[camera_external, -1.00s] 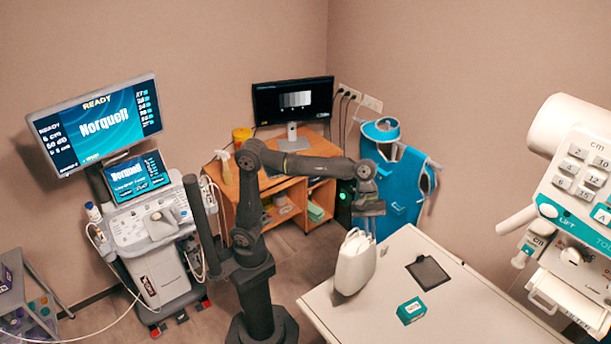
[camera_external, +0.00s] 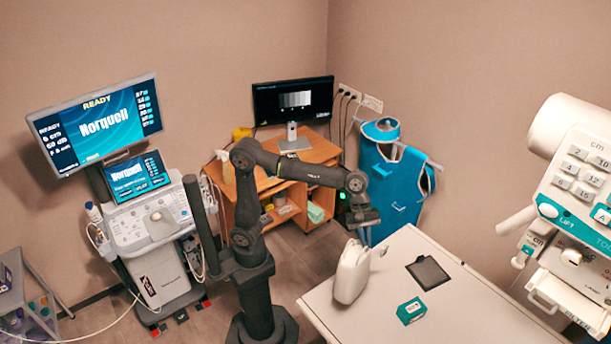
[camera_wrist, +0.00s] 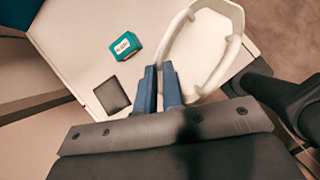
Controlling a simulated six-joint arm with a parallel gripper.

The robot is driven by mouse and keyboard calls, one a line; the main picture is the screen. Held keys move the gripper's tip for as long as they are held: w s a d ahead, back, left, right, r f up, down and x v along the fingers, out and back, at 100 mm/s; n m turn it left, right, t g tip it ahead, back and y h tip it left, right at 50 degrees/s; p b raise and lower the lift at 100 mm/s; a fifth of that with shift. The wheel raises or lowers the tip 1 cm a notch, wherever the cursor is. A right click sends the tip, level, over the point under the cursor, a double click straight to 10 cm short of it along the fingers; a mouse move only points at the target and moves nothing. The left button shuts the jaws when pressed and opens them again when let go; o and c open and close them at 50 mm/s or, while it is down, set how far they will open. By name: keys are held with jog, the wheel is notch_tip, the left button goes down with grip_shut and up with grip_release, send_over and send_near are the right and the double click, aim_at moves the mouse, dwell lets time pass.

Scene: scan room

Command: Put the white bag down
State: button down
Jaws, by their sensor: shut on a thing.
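The white bag (camera_external: 351,273) hangs upright below my gripper (camera_external: 364,234) at the left end of the white table (camera_external: 440,312). I cannot tell whether its base touches the tabletop. In the wrist view, the bag (camera_wrist: 213,50) shows from above as a pale body with a looped handle. The blue fingers of my gripper (camera_wrist: 162,72) are close together on the handle's near left side. The exact grip is partly hidden by the fingers.
A teal box (camera_external: 411,311) and a dark flat pad (camera_external: 428,272) lie on the table to the right of the bag. The tabletop's front right is clear. A white machine with a keypad (camera_external: 578,195) stands at the right.

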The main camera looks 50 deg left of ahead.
jog(key=shift+w+a+n+t, duration=0.2)
jog(key=shift+n+t, duration=0.1)
jog(key=shift+n, duration=0.2)
jog(key=w+a+f, duration=0.1)
jog(key=w+f, duration=1)
jog(key=shift+w+a, duration=0.2)
jog(key=shift+a, duration=0.15)
jog(key=c, duration=1.6)
grip_release()
jog(key=shift+f, duration=0.1)
jog(key=shift+o, duration=0.2)
jog(key=v, duration=1.2)
